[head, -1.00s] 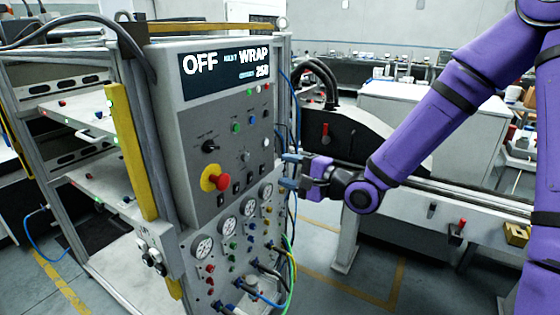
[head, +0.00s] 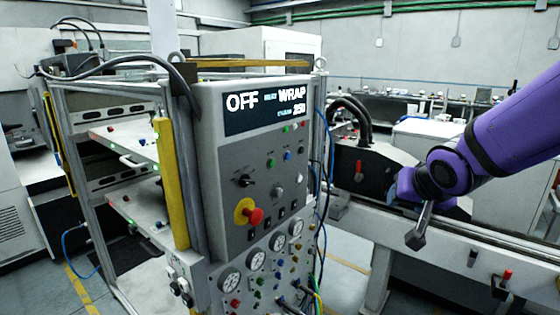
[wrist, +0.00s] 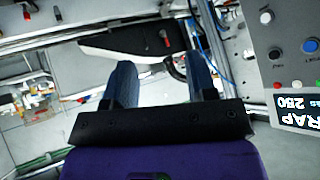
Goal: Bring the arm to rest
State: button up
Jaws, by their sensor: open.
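My purple arm reaches in from the right in the head view. My gripper (head: 416,232) is to the right of the grey control panel (head: 228,165), apart from it, in front of the rail. One grey finger points down there; the other is largely hidden. In the wrist view my gripper (wrist: 158,80) shows two separated dark fingers with nothing between them. The panel's display (head: 266,108) reads OFF and WRAP, with 250 below. A red knob on a yellow base (head: 250,213) sits on the panel front.
A framed rack with shelves (head: 140,215) stands left of the panel. A long rail (head: 450,243) with a black housing (head: 362,168) runs behind my gripper. Blue hoses and cables hang along the panel's right side. Some floor shows below the rail.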

jog(key=s+d+r+n+g, duration=0.1)
jog(key=s+d+r, duration=0.1)
jog(key=s, duration=0.8)
jog(key=s+d+r+n+g, duration=0.2)
jog(key=s+r, duration=0.3)
jog(key=s, duration=0.5)
jog(key=shift+d+r+g, duration=0.25)
jog(key=shift+d+g, duration=0.05)
jog(key=shift+d, duration=0.15)
dwell(0.6)
